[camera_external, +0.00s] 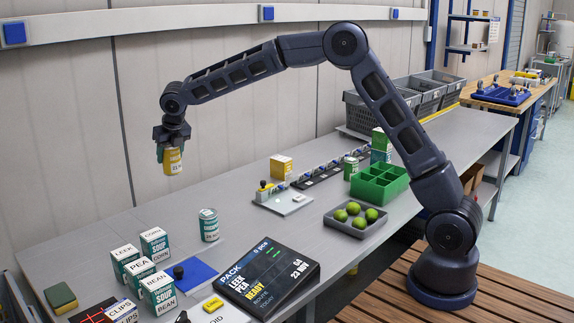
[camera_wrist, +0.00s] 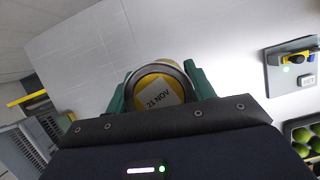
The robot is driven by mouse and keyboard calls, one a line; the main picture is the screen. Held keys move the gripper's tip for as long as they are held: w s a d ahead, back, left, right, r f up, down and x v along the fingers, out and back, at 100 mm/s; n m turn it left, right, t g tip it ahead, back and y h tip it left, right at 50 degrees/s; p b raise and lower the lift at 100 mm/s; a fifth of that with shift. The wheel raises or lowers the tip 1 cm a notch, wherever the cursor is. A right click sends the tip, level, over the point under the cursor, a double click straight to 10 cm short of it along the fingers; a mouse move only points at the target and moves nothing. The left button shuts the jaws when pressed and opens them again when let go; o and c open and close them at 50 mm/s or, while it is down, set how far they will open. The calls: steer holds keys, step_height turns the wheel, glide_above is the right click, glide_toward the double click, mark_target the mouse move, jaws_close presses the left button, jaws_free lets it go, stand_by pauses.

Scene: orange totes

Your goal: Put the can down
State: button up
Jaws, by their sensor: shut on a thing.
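My gripper (camera_external: 171,140) is shut on a yellow can (camera_external: 172,162) and holds it upright, well above the grey table (camera_external: 246,225) near the back wall. In the wrist view the can (camera_wrist: 160,92) shows its end with a label reading "21 NOV", between the green fingers of my gripper (camera_wrist: 160,88). A second can (camera_external: 208,225), silver with a teal and white label, stands upright on the table below and to the right of the held can.
Several soup boxes (camera_external: 155,244), a blue mat (camera_external: 190,274) and a dark sign (camera_external: 268,277) occupy the near end. A grey tray of limes (camera_external: 333,221), a green divided bin (camera_external: 378,184) and a yellow box (camera_external: 281,167) stand farther right. The table's back strip left of the yellow box is clear.

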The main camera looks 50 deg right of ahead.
steer(key=a+f, duration=0.1)
steer(key=f, duration=0.6)
steer(key=w+a+f, duration=0.1)
steer(key=f, duration=0.5)
steer(key=w+a+f, duration=0.1)
steer(key=f, duration=0.6)
steer(key=shift+f, duration=0.3)
steer(key=shift+f, duration=0.15)
steer(key=o, duration=1.2)
